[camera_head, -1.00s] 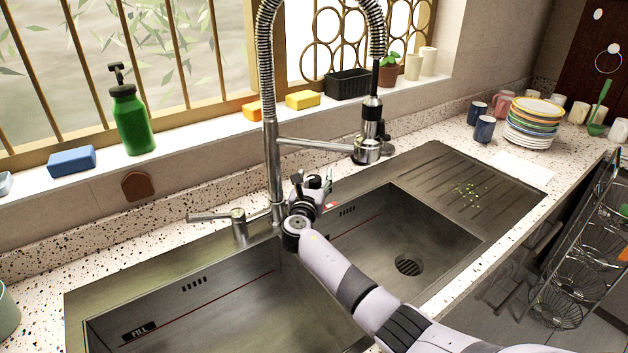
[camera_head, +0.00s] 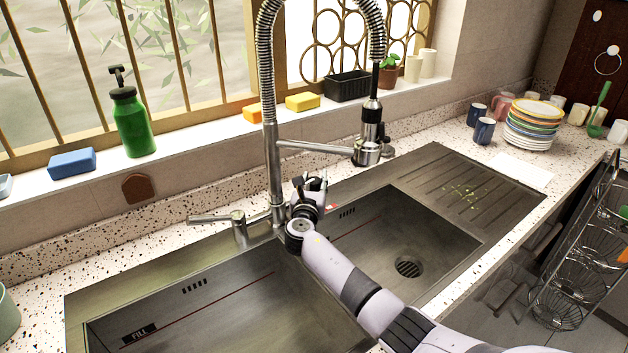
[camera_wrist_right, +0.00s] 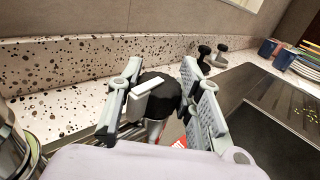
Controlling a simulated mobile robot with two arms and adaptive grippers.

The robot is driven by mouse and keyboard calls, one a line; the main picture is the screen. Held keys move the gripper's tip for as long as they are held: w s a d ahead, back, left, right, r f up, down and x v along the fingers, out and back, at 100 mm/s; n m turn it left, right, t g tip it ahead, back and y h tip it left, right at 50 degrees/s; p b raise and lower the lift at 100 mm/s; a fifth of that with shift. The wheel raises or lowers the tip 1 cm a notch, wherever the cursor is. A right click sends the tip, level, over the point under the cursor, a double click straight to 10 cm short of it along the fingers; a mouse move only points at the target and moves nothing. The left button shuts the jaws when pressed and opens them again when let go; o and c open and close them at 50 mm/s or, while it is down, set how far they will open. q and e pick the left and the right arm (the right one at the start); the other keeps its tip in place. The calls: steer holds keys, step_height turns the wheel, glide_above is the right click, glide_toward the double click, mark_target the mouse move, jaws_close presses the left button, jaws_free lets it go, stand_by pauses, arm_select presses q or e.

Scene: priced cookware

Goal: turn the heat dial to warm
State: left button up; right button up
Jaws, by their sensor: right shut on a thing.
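The heat dial (camera_wrist_right: 157,96) is a black faceted knob with a pale raised pointer bar, on a metal stem, in the right wrist view. My right gripper (camera_wrist_right: 156,98) has one finger on each side of it and is shut on it. In the head view my right gripper (camera_head: 314,184) is at the back rim of the sink, just right of the faucet base, and its body hides the dial there. Any markings around the dial are too hidden to read. My left gripper is not in view.
The tall spring faucet (camera_head: 270,150) stands close beside my right gripper, with its side arm above. A double sink (camera_head: 190,312) lies in front. Plates (camera_head: 533,125) and mugs are at far right.

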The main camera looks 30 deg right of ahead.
steer(key=n+t+y+p, duration=0.1)
steer(key=y, duration=0.1)
steer(key=shift+r+n+y+p, duration=0.1)
steer(key=shift+n+y+p, duration=0.2)
steer(key=shift+n, duration=0.1)
steer(key=shift+n+t+y, duration=0.6)
steer(key=shift+n+y, duration=0.2)
steer(key=shift+y, duration=0.2)
steer(key=shift+f+n+y, duration=0.2)
steer(key=shift+n+y, duration=0.2)
steer(key=shift+y, duration=0.3)
steer(key=n+y+b, duration=0.1)
steer(key=y, duration=0.1)
steer(key=n+t+y+b, duration=0.1)
steer(key=y, duration=0.1)
steer(key=shift+f+n+b, duration=0.2)
steer(key=shift+n+b, duration=0.2)
steer(key=shift+a+r+n+y+b, duration=0.1)
steer(key=shift+n+y+b, duration=0.75)
steer(key=shift+y, duration=0.65)
steer(key=o, duration=1.2)
steer(key=shift+r, duration=0.2)
